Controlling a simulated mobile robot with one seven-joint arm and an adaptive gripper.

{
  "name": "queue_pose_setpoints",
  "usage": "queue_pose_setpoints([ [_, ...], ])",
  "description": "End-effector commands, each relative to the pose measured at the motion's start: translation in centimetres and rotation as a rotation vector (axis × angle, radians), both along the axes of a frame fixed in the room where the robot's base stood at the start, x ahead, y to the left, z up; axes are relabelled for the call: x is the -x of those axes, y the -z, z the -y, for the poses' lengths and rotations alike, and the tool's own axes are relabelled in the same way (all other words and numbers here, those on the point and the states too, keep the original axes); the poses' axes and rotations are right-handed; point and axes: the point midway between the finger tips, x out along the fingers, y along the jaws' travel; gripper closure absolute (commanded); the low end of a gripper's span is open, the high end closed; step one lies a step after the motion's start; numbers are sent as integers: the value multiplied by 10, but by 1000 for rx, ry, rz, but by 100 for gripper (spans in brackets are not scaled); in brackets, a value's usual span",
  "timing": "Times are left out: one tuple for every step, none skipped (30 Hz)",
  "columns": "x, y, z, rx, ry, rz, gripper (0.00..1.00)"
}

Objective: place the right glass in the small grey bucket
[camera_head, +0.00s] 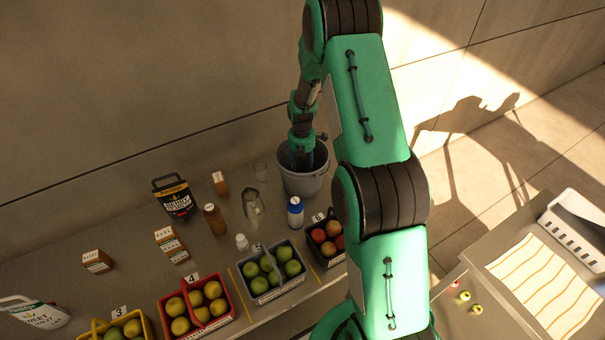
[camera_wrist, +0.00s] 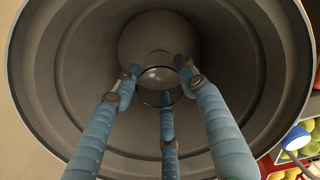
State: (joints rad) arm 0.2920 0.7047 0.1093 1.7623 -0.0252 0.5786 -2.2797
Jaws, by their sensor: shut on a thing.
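The small grey bucket (camera_head: 304,184) stands near the wall, beyond the fruit baskets. My gripper (camera_head: 303,160) reaches down into its mouth, and its fingertips are hidden there in the head view. In the wrist view the blue fingers of my gripper (camera_wrist: 160,82) are shut around a clear glass (camera_wrist: 158,76), inside the bucket (camera_wrist: 85,60). Whether the glass touches the bucket's bottom cannot be told. Another clear glass (camera_head: 260,171) stands on the table left of the bucket.
A glass jug (camera_head: 252,205), brown bottle (camera_head: 214,219) and blue-white bottle (camera_head: 295,212) stand close to the bucket. Fruit baskets, including a red one (camera_head: 212,324) and a grey one (camera_head: 270,294), line the front edge. My arm hides part of the right side.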

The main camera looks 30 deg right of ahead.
Motion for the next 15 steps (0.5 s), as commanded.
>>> queue_pose_setpoints([
  [0,2,0,0,0,-1,87],
  [0,3,0,0,0,-1,87],
  [0,6,0,0,0,-1,87],
  [1,9,0,0,0,-1,87],
  [1,12,0,0,0,-1,87],
  [1,16,0,0,0,-1,87],
  [1,19,0,0,0,-1,87],
  [1,22,0,0,0,-2,87],
  [1,27,0,-1,0,-3,87],
  [1,30,0,-1,0,-3,87],
  [1,33,0,0,0,-1,87],
  [0,36,0,0,0,-1,87],
  [0,38,0,0,0,0,87],
  [0,39,0,0,0,0,87],
  [0,41,0,0,0,0,87],
])
